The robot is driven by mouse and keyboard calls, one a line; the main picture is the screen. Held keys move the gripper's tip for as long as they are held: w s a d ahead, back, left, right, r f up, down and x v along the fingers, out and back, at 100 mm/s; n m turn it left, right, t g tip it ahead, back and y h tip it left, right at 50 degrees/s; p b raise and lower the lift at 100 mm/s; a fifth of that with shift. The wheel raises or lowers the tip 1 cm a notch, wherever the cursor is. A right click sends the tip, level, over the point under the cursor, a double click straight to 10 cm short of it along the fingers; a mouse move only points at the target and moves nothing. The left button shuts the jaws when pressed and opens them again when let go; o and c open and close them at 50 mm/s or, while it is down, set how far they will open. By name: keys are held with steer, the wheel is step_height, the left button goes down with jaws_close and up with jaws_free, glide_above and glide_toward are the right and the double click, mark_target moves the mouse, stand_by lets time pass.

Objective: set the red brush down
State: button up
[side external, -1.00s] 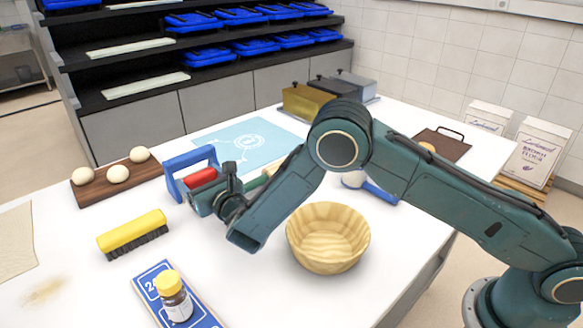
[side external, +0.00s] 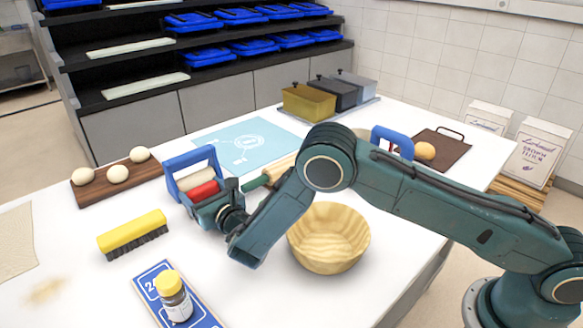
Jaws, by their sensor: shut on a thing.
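The red brush (side external: 204,191) shows as a red rounded block at my gripper (side external: 209,202), on the left half of the white table. My gripper is shut on it; the fingers are partly hidden by the wrist and the brush. The brush is at the front side of a blue carrier (side external: 171,166) with a raised handle. A cream roll-shaped thing (side external: 195,178) lies in the carrier behind the brush. I cannot tell whether the brush touches the carrier or its floor.
A yellow brush (side external: 132,230) lies in front left. A wooden bowl (side external: 328,237) stands right of my gripper. A rolling pin (side external: 254,183) lies behind my wrist. A bottle (side external: 174,296) stands on a blue board. A dough board (side external: 90,193) is at left.

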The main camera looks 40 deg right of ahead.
steer(key=shift+f, duration=0.1)
steer(key=o, duration=1.1)
steer(key=shift+c, duration=0.2)
steer(key=shift+s, duration=3.75)
steer(key=shift+o, duration=0.2)
